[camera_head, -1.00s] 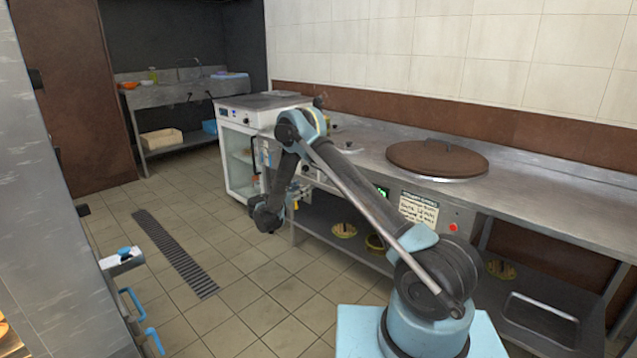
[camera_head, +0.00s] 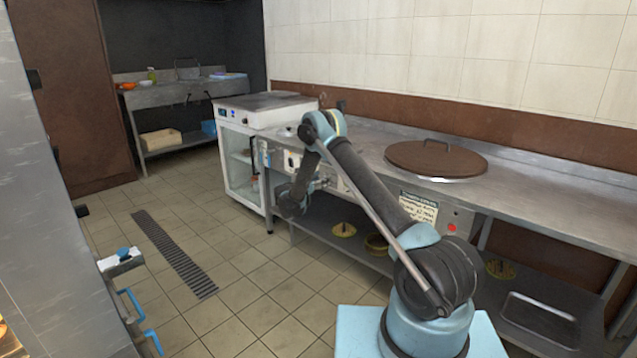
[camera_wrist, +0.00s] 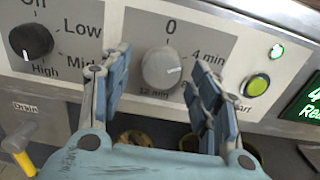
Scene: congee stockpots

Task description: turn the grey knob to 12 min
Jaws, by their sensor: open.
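The grey knob (camera_wrist: 161,67) is on the counter's front panel in the wrist view. Its white pointer line points right, slightly below the 4 min mark. Labels 0, 4 min and 12 min show around it; 12 min is below the knob, and my right finger covers part of the dial plate. My gripper (camera_wrist: 157,75) is open, with one finger on each side of the knob and visible gaps between. Whether the fingertips reach past the knob's face I cannot tell. In the head view my arm hides the grey knob.
A black heat knob (camera_wrist: 32,41) is left of the dial, above a yellow-handled drain valve (camera_wrist: 17,140). A lit green button (camera_wrist: 257,85) and green display (camera_wrist: 305,105) are right. A brown-lidded pot (camera_head: 437,158) sits in the counter. Floor on the left is open.

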